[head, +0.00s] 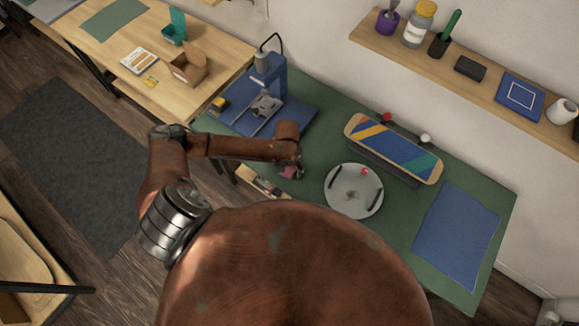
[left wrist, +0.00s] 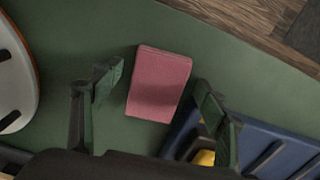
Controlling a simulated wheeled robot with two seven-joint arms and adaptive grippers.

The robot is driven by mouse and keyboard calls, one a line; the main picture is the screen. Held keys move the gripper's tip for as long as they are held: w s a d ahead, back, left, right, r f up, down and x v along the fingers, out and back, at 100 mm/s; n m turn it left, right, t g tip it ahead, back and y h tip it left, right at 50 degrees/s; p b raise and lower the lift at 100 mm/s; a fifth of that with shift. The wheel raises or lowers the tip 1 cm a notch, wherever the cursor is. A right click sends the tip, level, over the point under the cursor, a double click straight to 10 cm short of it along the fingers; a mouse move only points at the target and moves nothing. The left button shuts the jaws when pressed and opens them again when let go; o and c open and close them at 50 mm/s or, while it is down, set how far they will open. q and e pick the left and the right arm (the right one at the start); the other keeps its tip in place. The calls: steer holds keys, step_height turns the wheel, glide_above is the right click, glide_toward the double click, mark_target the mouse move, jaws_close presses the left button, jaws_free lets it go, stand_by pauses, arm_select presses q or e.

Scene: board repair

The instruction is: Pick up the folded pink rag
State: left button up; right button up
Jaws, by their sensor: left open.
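The folded pink rag (left wrist: 158,84) lies flat on the green table mat in the left wrist view, a flat rectangular pad. My left gripper (left wrist: 158,100) is open above it, with one dark finger on each side of the rag and apart from it. In the head view a bit of the rag (head: 288,172) shows at the end of my left arm, and the rest is hidden by the arm. The left fingers (head: 291,173) are small and dark there. My right gripper does not show in either view.
A round grey tray (head: 341,205) stands right of the rag, with a skateboard deck (head: 392,148) behind it. A blue press (head: 262,95) stands at the back left. A blue mat (head: 456,236) lies far right.

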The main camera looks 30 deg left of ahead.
mark_target(288, 168)
arm_select(q)
steer(key=shift+c, duration=0.2)
steer(key=c, duration=1)
steer(key=shift+r, duration=0.5)
step_height(288, 168, up, 2)
steer(key=shift+r, duration=0.15)
steer(key=shift+s+d+r+p, duration=0.5)
steer(key=shift+s+r, duration=1.15)
steer(key=shift+s, duration=0.65)
steer(key=shift+s+d+r+p, duration=0.35)
steer(key=shift+s+r+p, duration=0.2)
steer(key=shift+s+r, duration=1.4)
steer(key=shift+s+d+r+p, duration=0.5)
steer(key=shift+s+r, duration=0.8)
steer(key=shift+s, duration=1.35)
